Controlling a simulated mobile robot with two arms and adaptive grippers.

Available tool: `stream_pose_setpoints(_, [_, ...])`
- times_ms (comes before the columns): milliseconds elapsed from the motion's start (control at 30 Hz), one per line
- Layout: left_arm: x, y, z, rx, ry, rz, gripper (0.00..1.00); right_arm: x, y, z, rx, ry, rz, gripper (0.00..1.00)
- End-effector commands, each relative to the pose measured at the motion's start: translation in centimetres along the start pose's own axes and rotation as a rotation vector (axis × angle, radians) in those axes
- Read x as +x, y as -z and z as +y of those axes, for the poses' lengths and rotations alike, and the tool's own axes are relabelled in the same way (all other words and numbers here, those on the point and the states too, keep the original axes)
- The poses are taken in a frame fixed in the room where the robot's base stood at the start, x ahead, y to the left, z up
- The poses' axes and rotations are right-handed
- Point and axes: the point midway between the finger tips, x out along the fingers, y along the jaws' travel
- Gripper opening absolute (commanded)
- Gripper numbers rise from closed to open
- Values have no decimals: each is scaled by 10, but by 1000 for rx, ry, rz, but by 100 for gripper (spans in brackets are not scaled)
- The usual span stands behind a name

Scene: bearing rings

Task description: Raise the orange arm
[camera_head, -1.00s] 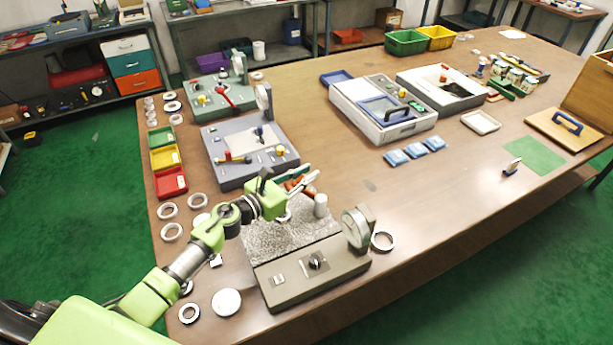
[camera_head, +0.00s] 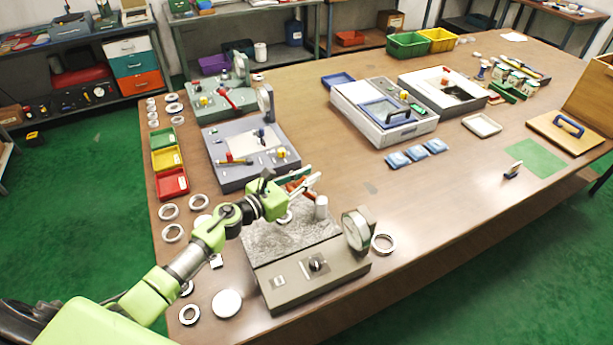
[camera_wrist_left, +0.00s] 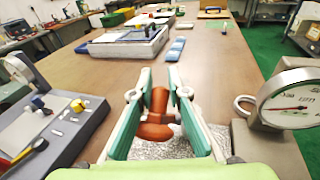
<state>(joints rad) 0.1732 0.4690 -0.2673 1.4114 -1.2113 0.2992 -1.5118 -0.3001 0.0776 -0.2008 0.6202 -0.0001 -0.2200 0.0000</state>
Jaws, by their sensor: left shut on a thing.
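The orange arm (camera_head: 299,186) belongs to the dark grey gauge device (camera_head: 315,268) at the front of the table. My left gripper (camera_head: 309,177) reaches over the device's mottled grey plate and is shut on the orange arm. In the left wrist view the orange arm (camera_wrist_left: 157,112) stands between the two green-sided fingers of the gripper (camera_wrist_left: 160,78). The round dial gauge (camera_wrist_left: 292,97) is to the right of the gripper. My right gripper is not in view.
A metal cylinder (camera_head: 321,207) stands on the device close to the gripper. A purple-grey device (camera_head: 240,178) with a red and yellow lever is behind it. Metal rings (camera_head: 172,233) and red, yellow and green trays (camera_head: 172,183) lie left. The table right of the device is mostly clear.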

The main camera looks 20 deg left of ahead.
Motion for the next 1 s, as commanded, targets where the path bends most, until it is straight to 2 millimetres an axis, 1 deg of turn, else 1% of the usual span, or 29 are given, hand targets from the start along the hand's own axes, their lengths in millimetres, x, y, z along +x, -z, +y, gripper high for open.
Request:
stream_pose_setpoints(33, [-1,11,-9,-9,15,16,0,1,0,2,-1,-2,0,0])
stream_pose_setpoints(367, [-1,12,-9,-9,15,18,0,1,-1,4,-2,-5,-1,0])
stream_pose_setpoints(400, [-1,13,-9,-9,15,18,18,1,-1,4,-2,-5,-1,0])
stream_pose_setpoints(433, [-1,13,-9,-9,15,18,26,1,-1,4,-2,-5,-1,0])
stream_pose_setpoints(467, [-1,12,-8,-9,14,18,31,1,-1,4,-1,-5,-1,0])
stream_pose_setpoints(867, [-1,7,-4,-4,7,10,31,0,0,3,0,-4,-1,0])
stream_pose_setpoints(1000, [-8,7,-3,-3,6,11,31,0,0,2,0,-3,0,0])
